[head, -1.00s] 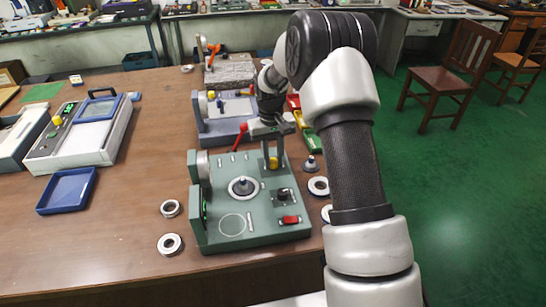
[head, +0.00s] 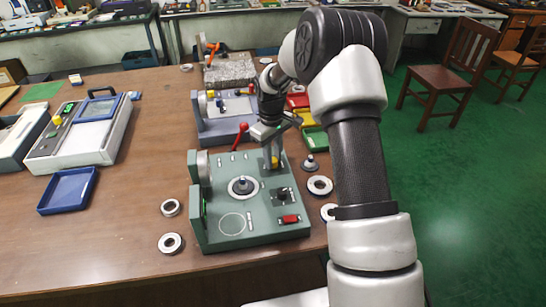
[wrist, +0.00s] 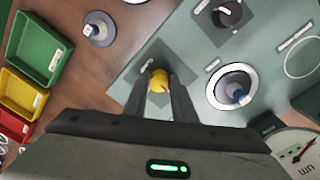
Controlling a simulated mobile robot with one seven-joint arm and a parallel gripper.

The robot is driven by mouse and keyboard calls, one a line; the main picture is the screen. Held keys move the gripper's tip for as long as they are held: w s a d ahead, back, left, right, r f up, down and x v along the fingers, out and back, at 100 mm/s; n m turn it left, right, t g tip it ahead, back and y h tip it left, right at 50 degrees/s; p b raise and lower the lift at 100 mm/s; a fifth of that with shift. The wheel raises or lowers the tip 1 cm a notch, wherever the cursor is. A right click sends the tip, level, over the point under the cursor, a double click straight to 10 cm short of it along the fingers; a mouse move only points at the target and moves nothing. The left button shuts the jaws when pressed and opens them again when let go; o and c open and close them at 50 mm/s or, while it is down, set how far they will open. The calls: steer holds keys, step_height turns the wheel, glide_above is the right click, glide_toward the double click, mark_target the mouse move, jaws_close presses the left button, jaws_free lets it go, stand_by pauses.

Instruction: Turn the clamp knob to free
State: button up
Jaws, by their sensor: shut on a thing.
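The green bench fixture (head: 262,222) stands on the brown table. A small yellow knob (wrist: 159,79) sits on its plate near the back right corner, with a dark mark on its face. It also shows low between the fingers in the head view (head: 275,161). My gripper (wrist: 160,92) points down at the plate, its two fingers on either side of the yellow knob and shut on it. The wrist hides part of it in the head view (head: 272,158). A label lies beside the knob, too small to read.
A black knob (head: 282,194) and a red switch (head: 289,219) are on the plate's right. A red-ball lever (head: 244,126) rises behind. Rings (head: 171,243) and bins (head: 316,139) lie around.

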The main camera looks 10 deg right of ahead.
stand_by(0.3)
steer(key=o, duration=1)
steer(key=shift+o, duration=0.2)
step_height(320, 180, up, 18)
steer(key=p, duration=0.1)
steer(key=shift+s+a+f, duration=0.15)
steer(key=shift+a+f, duration=0.1)
